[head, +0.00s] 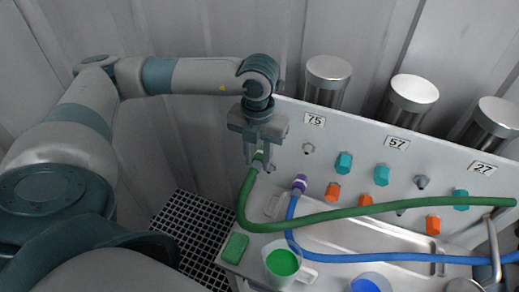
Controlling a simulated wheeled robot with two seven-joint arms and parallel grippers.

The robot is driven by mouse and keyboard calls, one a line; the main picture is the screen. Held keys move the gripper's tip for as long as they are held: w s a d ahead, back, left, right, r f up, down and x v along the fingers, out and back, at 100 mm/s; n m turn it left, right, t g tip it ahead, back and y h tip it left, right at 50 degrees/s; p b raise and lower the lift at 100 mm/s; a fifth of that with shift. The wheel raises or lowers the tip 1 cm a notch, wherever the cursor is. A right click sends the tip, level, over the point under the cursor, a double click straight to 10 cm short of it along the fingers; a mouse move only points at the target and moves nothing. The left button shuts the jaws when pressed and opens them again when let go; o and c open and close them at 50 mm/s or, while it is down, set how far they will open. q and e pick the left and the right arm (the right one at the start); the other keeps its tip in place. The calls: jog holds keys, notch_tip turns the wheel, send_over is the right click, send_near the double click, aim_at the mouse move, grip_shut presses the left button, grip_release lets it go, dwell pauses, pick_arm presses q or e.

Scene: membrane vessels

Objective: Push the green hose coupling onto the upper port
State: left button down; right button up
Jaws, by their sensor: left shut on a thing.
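My left gripper (258,164) points down and is shut on the green hose's coupling (259,157), which is mostly hidden between the fingers. The green hose (345,214) hangs from it, curves down and runs right across the panel. The gripper is at the panel's left end, left of a bare grey port (308,148) under the label 75. This is the upper port there, and the coupling looks apart from it. Below it, a purple coupling (299,184) ends the blue hose (345,257); I cannot tell if it is seated. My right gripper is not in view.
The panel (290,112) carries teal caps (343,162), orange caps (332,191) and a grey port (421,182). Steel vessels (328,75) stand behind it. A beaker of green liquid (282,262), a green block (235,248) and a blue container (370,283) are in front.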

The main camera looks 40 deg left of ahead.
pick_arm(q)
jog(key=shift+s, duration=0.1)
jog(key=shift+d, duration=0.1)
dwell(0.3)
jog(key=d+p, duration=0.2)
jog(key=d, duration=0.8)
jog(key=shift+w+d, duration=0.3)
jog(key=shift+w, duration=0.2)
jog(key=w, duration=0.2)
jog(key=w+a+b, duration=0.1)
jog(key=w, duration=0.1)
jog(key=shift+w+a, duration=0.1)
jog(key=shift+w, duration=0.1)
